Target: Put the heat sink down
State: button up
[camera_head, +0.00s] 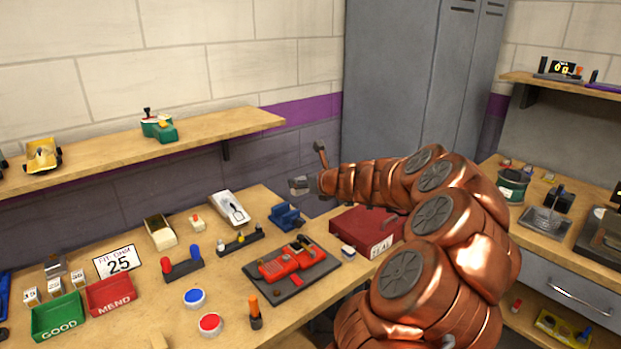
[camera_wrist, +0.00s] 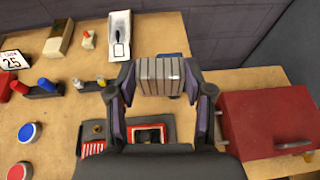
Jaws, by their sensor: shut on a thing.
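My gripper (camera_head: 309,184) is raised above the back right part of the workbench in the head view. In the wrist view, my gripper (camera_wrist: 160,92) is shut on the heat sink (camera_wrist: 159,76), a grey finned block held between the two fingers. The heat sink also shows in the head view (camera_head: 299,185) as a small grey block at the gripper's tip, clear of the bench top. Below it in the wrist view is a dark mat with a red slot-car body (camera_wrist: 93,149), partly hidden by my gripper.
The bench holds a blue vise-like block (camera_head: 287,216), a red toolbox (camera_head: 362,226), a green GOOD tray (camera_head: 58,316), a red MEND tray (camera_head: 110,295), blue (camera_head: 195,297) and red (camera_head: 210,323) buttons and a white tray (camera_head: 229,208). Bare wood shows between them.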

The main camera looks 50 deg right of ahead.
jog(key=w+a, duration=0.2)
jog(key=a, duration=1.1)
jog(key=w+a+m+h, duration=0.1)
jog(key=w+a, duration=0.2)
jog(key=a, duration=1.1)
jog(key=w+a, duration=0.2)
jog(key=a, duration=1.2)
jog(key=shift+w+a+f+h, duration=0.25)
jog(key=shift+w+f+h, duration=0.05)
jog(key=shift+w+f, duration=0.1)
jog(key=shift+a, duration=0.1)
